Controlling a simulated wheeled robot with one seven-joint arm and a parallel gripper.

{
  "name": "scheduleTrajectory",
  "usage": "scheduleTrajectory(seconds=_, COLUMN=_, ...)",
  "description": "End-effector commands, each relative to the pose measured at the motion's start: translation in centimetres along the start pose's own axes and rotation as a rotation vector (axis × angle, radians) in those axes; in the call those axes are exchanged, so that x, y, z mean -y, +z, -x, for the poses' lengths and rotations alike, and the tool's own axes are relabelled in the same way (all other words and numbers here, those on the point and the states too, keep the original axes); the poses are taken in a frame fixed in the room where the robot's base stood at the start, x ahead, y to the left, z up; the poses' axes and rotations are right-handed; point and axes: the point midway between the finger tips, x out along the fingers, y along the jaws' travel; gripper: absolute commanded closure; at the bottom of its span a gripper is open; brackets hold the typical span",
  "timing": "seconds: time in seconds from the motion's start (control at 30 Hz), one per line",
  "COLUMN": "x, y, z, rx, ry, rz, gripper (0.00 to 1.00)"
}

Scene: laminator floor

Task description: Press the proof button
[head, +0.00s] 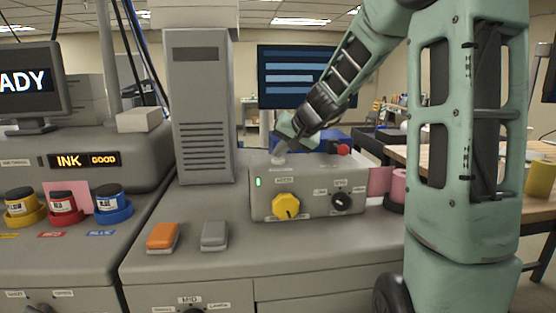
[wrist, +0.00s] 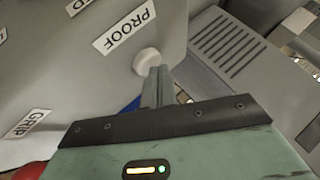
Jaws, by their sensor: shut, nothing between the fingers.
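The proof button is a small white round cap (wrist: 147,61) beside the PROOF label (wrist: 124,28) on the grey control box, which shows in the head view (head: 316,206). My gripper (wrist: 157,76) is shut and empty. In the wrist view its fingertips meet the edge of the cap; I cannot tell whether they touch it or press it down. In the head view my gripper (head: 281,149) points down at the box's top, near its left end, and the button is hard to make out there.
The box front has a yellow knob (head: 286,206), a black knob (head: 341,201) and a lit green lamp (head: 258,182). A red knob (head: 343,149) is on top, right of my gripper. Orange (head: 162,236) and grey (head: 214,235) buttons sit on the counter. A tall grey tower (head: 202,110) stands left.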

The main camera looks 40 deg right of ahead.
Motion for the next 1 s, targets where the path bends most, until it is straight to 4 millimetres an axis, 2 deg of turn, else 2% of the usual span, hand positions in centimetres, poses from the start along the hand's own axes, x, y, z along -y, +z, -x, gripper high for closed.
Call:
scheduleTrajectory(seconds=0.63, x=-0.1, y=0.2, z=-0.2, rx=0.002, ry=0.0, rz=0.0, gripper=1.0)
scheduleTrajectory(seconds=1.0, x=0.8, y=-0.7, z=1.0, rx=0.001, ry=-0.001, rz=0.001, gripper=1.0)
